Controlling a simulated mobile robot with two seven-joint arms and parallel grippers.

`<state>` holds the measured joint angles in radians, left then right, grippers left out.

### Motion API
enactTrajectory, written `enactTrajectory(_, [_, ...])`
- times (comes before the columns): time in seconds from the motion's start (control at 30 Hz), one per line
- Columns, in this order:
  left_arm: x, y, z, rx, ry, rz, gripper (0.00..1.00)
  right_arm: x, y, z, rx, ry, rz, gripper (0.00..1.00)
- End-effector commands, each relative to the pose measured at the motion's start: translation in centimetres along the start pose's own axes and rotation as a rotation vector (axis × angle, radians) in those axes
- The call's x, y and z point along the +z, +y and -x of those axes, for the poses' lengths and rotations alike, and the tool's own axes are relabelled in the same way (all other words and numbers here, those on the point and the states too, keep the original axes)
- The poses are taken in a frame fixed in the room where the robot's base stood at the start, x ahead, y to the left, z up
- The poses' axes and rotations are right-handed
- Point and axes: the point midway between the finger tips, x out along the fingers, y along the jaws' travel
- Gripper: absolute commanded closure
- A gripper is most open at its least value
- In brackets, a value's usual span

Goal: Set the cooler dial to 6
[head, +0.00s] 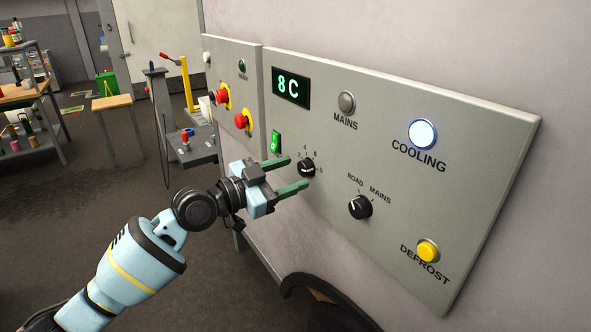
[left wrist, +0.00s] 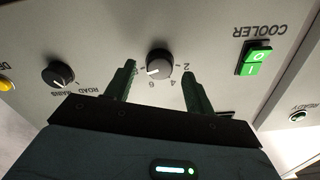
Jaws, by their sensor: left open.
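The cooler dial (head: 307,168) is a small black knob with a white pointer mark, on the grey panel. Its scale reads 2, 4, 6, 8. It also shows in the left wrist view (left wrist: 159,63), upside down, with the pointer toward the 8 side, past 6; its exact setting is hard to read. The green display (head: 291,88) reads 8 C. My left gripper (head: 292,174) is open, its green fingers reaching toward the dial, one on each side. In the left wrist view the gripper (left wrist: 158,82) frames the dial without visible contact. My right gripper is not in view.
A lit green cooler switch (head: 276,142) sits left of the dial. The ROAD/MAINS knob (head: 360,207) is below right. The panel also has a lit COOLING lamp (head: 423,134), a yellow DEFROST button (head: 428,250) and red buttons (head: 241,121) on the left box.

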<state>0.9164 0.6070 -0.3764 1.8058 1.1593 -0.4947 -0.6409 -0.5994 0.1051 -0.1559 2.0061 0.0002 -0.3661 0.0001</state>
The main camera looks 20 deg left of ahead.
Motion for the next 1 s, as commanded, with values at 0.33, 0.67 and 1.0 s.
enactTrajectory(0.33, [0.0,0.0,-2.4,-0.001,0.0,0.001,0.46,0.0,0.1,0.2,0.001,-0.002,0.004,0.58])
enactTrajectory(0.67, [0.1,0.0,-2.3,-0.001,-0.001,0.0,0.62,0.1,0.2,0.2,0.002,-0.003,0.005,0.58])
enactTrajectory(1.0, [0.1,0.0,-2.3,-0.001,-0.001,0.003,0.91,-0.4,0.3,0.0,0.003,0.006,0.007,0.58])
